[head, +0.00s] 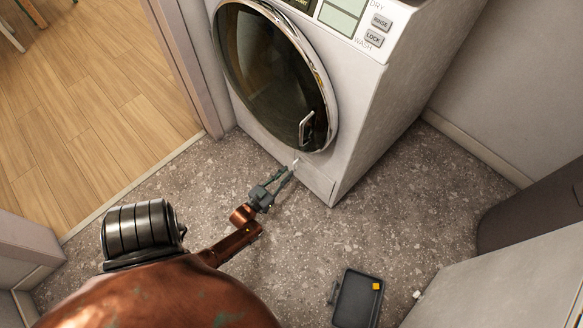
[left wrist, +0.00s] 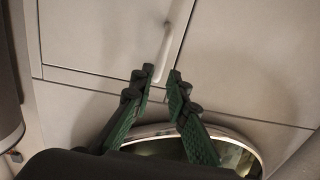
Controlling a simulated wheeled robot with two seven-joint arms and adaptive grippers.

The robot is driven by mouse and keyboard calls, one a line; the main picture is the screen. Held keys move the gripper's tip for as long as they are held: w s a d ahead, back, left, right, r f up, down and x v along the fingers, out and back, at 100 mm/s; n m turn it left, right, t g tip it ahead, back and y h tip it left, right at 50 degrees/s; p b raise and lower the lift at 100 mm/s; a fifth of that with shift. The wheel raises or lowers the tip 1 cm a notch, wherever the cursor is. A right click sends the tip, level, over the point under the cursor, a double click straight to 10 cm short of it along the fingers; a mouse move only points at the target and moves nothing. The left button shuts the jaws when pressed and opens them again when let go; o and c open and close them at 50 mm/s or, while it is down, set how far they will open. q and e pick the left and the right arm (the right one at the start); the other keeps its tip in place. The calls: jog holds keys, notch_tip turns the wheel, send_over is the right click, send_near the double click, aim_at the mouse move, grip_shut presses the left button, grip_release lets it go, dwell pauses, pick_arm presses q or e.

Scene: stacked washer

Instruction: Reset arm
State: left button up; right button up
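The white washer (head: 370,95) stands at the top of the head view, with its round dark-glass door (head: 265,65) looking closed. The door's handle (head: 307,128) is at its lower right rim. My left gripper (head: 289,169) is low in front of the washer, below the door. The round door (left wrist: 190,142) shows behind the fingers. My right gripper is not in view.
A dark flat object with a yellow square (head: 358,302) is low in the head view. A dark bin-like object (head: 530,215) and a pale panel (head: 500,285) are at right. A door frame (head: 185,60) borders the washer's left. Speckled floor (head: 400,210) lies open between.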

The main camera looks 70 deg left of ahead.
pick_arm(q)
jog(key=shift+v, duration=0.9)
